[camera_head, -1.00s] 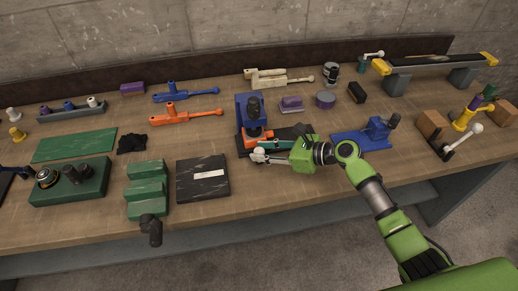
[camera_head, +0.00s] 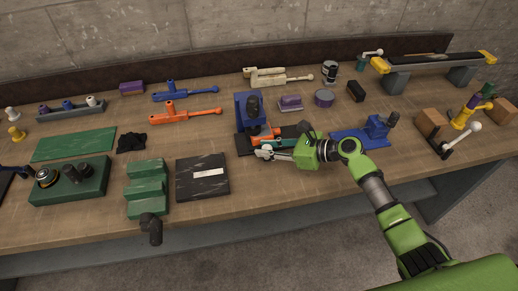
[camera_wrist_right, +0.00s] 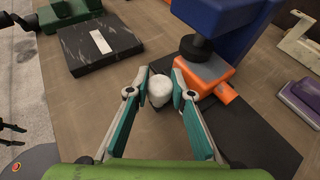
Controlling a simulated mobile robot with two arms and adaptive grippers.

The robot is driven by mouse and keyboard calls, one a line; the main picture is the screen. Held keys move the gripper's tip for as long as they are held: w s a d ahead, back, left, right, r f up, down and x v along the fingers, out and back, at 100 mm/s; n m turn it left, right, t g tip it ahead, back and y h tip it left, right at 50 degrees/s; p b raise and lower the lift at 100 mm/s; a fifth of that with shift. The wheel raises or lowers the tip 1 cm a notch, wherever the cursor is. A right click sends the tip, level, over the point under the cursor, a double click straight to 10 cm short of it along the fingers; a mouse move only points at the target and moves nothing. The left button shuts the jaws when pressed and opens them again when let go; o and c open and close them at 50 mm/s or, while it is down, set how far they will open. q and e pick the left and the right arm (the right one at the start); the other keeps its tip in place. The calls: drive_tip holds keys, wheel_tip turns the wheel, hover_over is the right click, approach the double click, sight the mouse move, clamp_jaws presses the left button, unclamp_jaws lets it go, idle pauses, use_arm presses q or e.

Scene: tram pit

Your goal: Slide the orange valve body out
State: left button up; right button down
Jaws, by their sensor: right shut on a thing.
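The orange valve body (camera_head: 262,139) sits at the foot of the blue press (camera_head: 243,106), on its black base plate. In the right wrist view its block (camera_wrist_right: 205,72) lies below the press's black ram, with a short orange stub beside it. My right gripper (camera_head: 264,154) reaches in from the right, in front of the press. Its teal fingers (camera_wrist_right: 160,90) are closed around a white knob (camera_wrist_right: 160,91) next to the orange block. I cannot tell how the knob joins the block. The gripper hides part of the valve body in the head view. My left gripper is not clearly visible.
A black slab (camera_head: 203,178) lies left of the press and a blue fixture (camera_head: 365,136) stands to the right. An orange tool (camera_head: 185,116) and a purple block (camera_head: 290,103) lie behind. Bare wood shows along the bench's front edge.

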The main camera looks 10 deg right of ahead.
drive_tip(key=d, duration=1.2)
drive_tip(key=shift+w+d+b, duration=0.25)
drive_tip(key=shift+d+b, duration=0.1)
drive_tip(key=shift+d, duration=0.05)
drive_tip(key=c, duration=2)
unclamp_jaws()
drive_tip(key=shift+c, duration=0.2)
drive_tip(key=shift+d, duration=0.15)
drive_tip(key=shift+s, duration=0.1)
drive_tip(key=shift+s+d+r, duration=0.1)
drive_tip(key=shift+d, duration=0.05)
drive_tip(key=v, duration=1.1)
drive_tip(key=shift+d, duration=0.3)
